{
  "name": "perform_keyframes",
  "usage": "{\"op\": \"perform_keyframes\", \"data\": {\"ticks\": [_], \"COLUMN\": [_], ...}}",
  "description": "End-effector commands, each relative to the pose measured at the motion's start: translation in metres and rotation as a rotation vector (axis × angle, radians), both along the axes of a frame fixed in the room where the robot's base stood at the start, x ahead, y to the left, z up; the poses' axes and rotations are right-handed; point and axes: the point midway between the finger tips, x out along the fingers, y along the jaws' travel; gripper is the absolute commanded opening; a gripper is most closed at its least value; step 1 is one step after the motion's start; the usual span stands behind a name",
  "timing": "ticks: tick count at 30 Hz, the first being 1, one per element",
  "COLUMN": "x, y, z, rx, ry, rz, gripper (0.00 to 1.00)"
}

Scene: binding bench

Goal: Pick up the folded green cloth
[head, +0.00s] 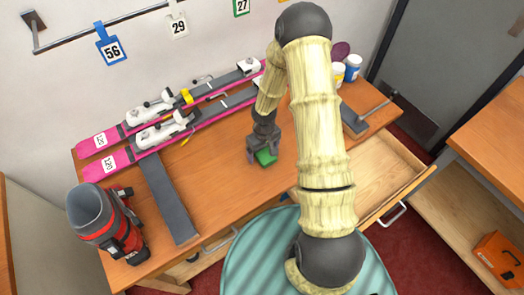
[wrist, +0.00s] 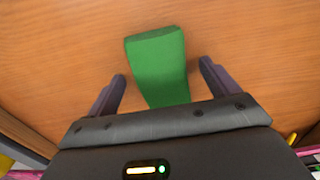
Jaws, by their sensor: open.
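The folded green cloth (head: 266,158) lies on the wooden bench top below my gripper. In the wrist view it is a green block-like shape (wrist: 158,68), its near end hidden behind the gripper body. My gripper (wrist: 162,72) is open, with one dark finger on each side of the cloth and bare wood showing between each finger and the cloth. In the head view my gripper (head: 262,155) is right at the cloth and partly covers it.
Pink skis (head: 110,159) with bindings lie along the back of the bench. A red and grey ski boot (head: 105,222) stands at the left. An open drawer (head: 385,165) juts out on the right. Bare wood surrounds the cloth.

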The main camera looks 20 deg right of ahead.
Motion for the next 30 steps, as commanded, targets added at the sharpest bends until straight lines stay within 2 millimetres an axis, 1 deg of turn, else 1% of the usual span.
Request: {"op": "perform_keyframes", "data": {"ticks": [15, 16, 20, 21, 23, 25, 26, 30], "x": [0.0001, 0.0001, 0.0001, 0.0001, 0.0001, 0.0002, 0.0002, 0.0001], "y": [-0.0004, -0.0004, 0.0006, 0.0008, 0.0010, 0.0011, 0.0011, 0.0009], "z": [-0.0010, -0.0010, -0.0010, -0.0010, -0.0010, -0.0010, -0.0010, -0.0009], "rx": [0.000, 0.000, 0.000, 0.000, 0.000, 0.000, 0.000, 0.000], "ry": [-0.001, -0.001, 0.000, 0.000, 0.000, -0.001, -0.001, -0.001], "rz": [-0.001, -0.001, 0.001, 0.001, 0.002, 0.002, 0.002, 0.002], "gripper": [0.87, 0.85, 0.60, 0.52, 0.40, 0.39, 0.35, 0.35]}}
